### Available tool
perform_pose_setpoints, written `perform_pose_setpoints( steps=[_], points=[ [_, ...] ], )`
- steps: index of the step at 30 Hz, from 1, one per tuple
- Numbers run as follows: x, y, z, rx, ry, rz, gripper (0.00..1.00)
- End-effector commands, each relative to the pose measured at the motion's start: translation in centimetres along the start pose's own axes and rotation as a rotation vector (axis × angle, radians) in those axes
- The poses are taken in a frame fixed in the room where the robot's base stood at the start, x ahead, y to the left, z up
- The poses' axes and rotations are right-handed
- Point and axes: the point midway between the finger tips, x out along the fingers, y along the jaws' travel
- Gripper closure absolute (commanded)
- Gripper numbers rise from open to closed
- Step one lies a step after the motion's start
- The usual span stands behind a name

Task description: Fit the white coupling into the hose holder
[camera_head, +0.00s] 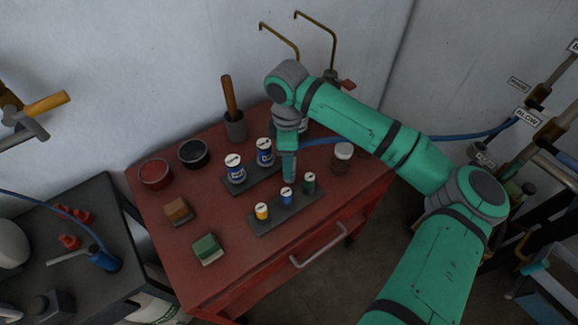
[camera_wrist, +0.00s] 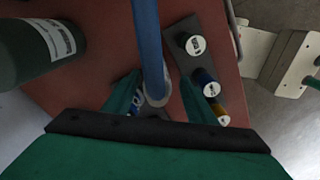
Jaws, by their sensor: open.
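A blue hose (camera_wrist: 147,40) runs down between the open fingers of my gripper (camera_wrist: 160,98) in the wrist view. It ends in a pale grey-white piece (camera_wrist: 157,96), which looks like the white coupling. In the head view the hose (camera_head: 470,134) comes from the right and passes behind my arm to my gripper (camera_head: 289,178). My gripper points down over the red table, by the right end of a dark rack (camera_head: 251,184) with blue-and-white cans. I cannot tell which part is the hose holder, or whether the coupling touches it.
A front rack (camera_head: 262,231) holds yellow, blue and green cylinders close to my gripper. A jar (camera_head: 342,157) stands to the right. Bowls, blocks (camera_head: 207,249) and a mortar (camera_head: 235,127) stand on the left of the red table (camera_head: 180,258). Pipes and valves stand at far right.

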Motion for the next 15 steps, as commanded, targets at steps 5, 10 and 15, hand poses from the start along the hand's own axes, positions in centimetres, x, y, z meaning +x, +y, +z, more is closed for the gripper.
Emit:
perform_pose_setpoints(
  steps=[5, 10, 15],
  points=[
    [1.4, 0.2, 0.2, 0.001, -0.001, 0.0, 0.49],
    [3.9, 0.5, 0.3, 0.001, -0.001, 0.0, 0.49],
    [5.2, 0.5, 0.2, 0.0, 0.0, 0.001, 0.49]
  ],
)
